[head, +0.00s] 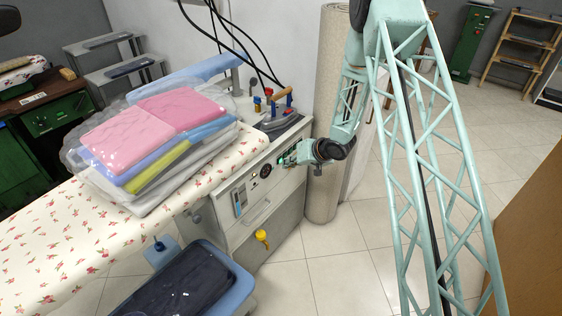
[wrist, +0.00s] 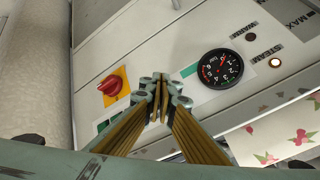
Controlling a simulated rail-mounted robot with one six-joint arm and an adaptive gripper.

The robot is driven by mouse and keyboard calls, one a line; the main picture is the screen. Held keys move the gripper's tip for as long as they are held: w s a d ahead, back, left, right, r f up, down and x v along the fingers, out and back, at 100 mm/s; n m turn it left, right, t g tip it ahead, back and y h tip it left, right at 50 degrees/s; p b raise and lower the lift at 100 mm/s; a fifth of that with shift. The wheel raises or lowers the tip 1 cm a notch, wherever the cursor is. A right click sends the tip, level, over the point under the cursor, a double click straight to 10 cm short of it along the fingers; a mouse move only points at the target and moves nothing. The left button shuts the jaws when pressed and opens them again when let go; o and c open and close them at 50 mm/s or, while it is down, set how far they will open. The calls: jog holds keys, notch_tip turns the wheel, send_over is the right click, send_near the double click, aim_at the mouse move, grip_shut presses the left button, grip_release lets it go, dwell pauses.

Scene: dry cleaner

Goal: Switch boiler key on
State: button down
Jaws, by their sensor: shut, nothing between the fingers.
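The ironing station's control panel (wrist: 215,30) faces my gripper (wrist: 162,85), whose fingers are shut and empty. A red rotary knob on a yellow plate (wrist: 112,86) is left of the fingertips in the wrist view. Green switch parts (wrist: 188,71) show right of the fingertips, and another (wrist: 103,125) shows at lower left, partly hidden by the fingers. I see no legible boiler label. A round black gauge (wrist: 220,68) is further right. In the head view my gripper (head: 290,157) is at the right end of the cabinet front (head: 262,190); whether it touches is unclear.
An iron (head: 280,120) stands on the cabinet top. Folded bagged clothes (head: 150,125) lie on the floral ironing board (head: 60,235). A yellow knob (head: 262,237) sits low on the cabinet. A rolled beige column (head: 326,190) stands close right. Tiled floor is open at right.

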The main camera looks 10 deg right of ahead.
jog(key=shift+s+d, duration=0.1)
jog(key=shift+d, duration=0.05)
jog(key=shift+s+d+p, duration=0.45)
jog(key=shift+s+d, duration=1.55)
jog(key=shift+d, duration=0.05)
